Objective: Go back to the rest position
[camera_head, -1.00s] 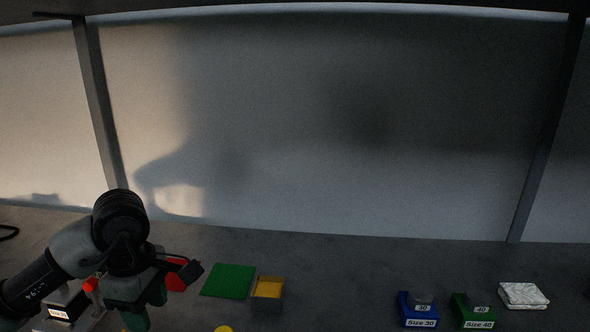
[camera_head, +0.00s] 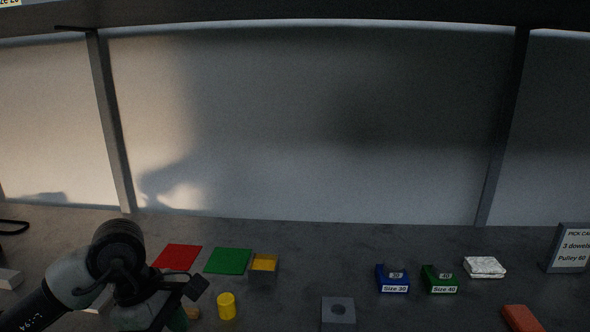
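My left arm comes in at the lower left, and its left gripper (camera_head: 165,312) hangs low over the bench at the bottom edge. Its fingertips are mostly hidden by the wrist and the picture edge, so I cannot tell whether it is open or shut, or whether it holds anything. My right gripper is out of view.
A red mat (camera_head: 177,257), a green mat (camera_head: 229,261), a yellow-topped box (camera_head: 263,269) and a yellow cylinder (camera_head: 226,306) lie near the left gripper. A grey block with a hole (camera_head: 338,312), a blue bin (camera_head: 393,280), a green bin (camera_head: 440,280), a white cloth (camera_head: 484,267), an orange block (camera_head: 522,318) and a sign (camera_head: 568,248) stand rightward.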

